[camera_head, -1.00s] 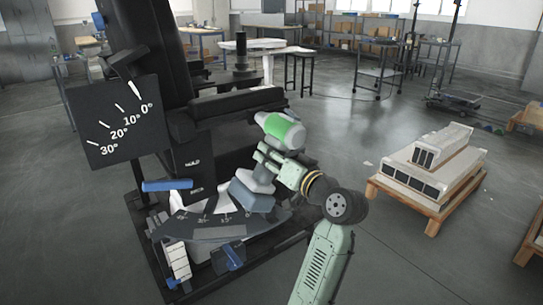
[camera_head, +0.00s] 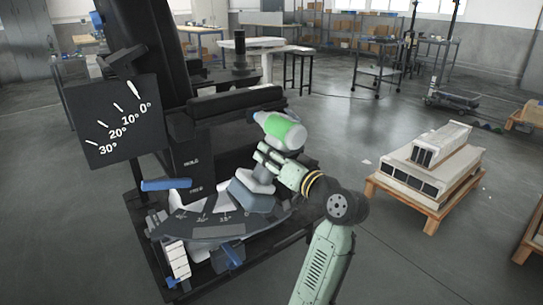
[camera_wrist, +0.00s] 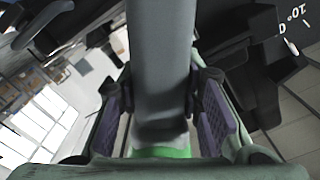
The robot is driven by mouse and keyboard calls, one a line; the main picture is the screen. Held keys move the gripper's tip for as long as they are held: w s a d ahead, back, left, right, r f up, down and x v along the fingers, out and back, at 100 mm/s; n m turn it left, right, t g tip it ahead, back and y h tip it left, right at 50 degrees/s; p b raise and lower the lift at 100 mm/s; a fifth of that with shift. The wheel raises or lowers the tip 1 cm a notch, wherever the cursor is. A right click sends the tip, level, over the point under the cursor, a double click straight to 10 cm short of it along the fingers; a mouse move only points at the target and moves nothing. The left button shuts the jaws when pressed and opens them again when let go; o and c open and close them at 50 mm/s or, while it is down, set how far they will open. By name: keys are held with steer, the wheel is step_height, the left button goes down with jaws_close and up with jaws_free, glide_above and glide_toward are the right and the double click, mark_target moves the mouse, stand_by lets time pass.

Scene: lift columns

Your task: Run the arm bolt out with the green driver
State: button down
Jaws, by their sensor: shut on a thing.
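The green driver (camera_head: 283,131) has a green and white body, a grey grip and a blue-grey base (camera_head: 252,195). My gripper (camera_head: 264,168) is shut on its grip, below the body. In the wrist view the grey grip (camera_wrist: 160,75) stands between both finger pads, with a green part (camera_wrist: 160,153) below it. The driver's nose points left, toward the black arm of the lift column (camera_head: 233,103). The arm bolt cannot be made out; whether the nose touches it cannot be told.
A black angle plate (camera_head: 115,122) marked 0° to 30° hangs left of the driver. A curved scale plate (camera_head: 210,228) and a blue handle (camera_head: 166,184) sit low on the column. A pallet (camera_head: 433,205) with grey parts stands right. The floor between is clear.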

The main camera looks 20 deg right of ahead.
steer(key=shift+s, duration=0.2)
stand_by(0.5)
steer(key=shift+v, duration=2.4)
steer(key=shift+s+d+r, duration=0.1)
steer(key=shift+s, duration=0.05)
steer(key=shift+v, duration=1.85)
